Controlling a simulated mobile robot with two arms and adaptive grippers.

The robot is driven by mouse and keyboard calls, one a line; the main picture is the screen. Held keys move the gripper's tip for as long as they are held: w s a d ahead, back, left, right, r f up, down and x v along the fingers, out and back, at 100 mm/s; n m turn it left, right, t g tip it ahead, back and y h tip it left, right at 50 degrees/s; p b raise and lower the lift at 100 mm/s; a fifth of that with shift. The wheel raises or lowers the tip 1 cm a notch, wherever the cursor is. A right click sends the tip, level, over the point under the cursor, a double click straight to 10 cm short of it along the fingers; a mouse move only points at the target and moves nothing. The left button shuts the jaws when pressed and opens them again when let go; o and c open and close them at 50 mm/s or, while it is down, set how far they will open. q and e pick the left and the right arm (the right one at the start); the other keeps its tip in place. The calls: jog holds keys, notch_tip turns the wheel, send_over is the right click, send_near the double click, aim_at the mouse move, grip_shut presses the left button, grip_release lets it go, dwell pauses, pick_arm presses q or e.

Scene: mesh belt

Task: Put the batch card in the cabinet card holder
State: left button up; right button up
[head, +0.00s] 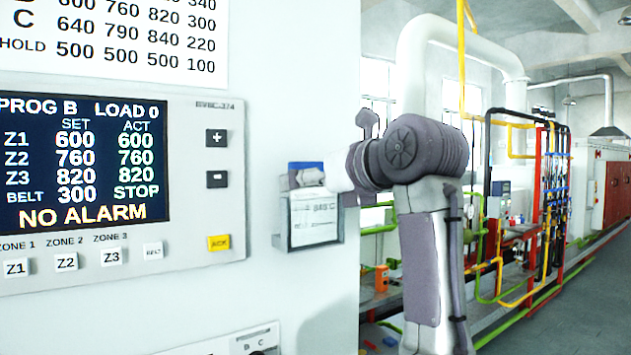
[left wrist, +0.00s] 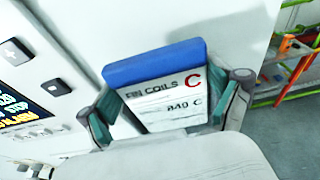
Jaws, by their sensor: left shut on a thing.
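The batch card (left wrist: 160,95) is white with a blue top band and reads "FIN COILS C" in the left wrist view. My left gripper (left wrist: 170,106) is shut on it, with one finger at each side edge. In the head view the blue band of the card (head: 305,166) shows just above the card holder (head: 283,236), a small grey frame on the cabinet's right part. White paper with small print shows within the holder's frame. I cannot tell whether the card's lower part is inside the holder or in front of it. My left gripper (head: 338,178) is partly hidden there.
The cabinet (head: 300,90) carries a control panel (head: 205,110) with a screen reading "NO ALARM", buttons and a yellow ACK key (head: 218,242), left of the holder. A printed table (head: 110,40) hangs above. Pipes and racks (head: 540,200) stand behind at right, beside open floor.

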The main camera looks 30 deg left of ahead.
pick_arm(q)
jog(key=shift+f, duration=0.2)
jog(key=o, duration=0.8)
jog(key=shift+r, duration=0.1)
jog(key=shift+o, duration=0.2)
jog(key=v, duration=1.2)
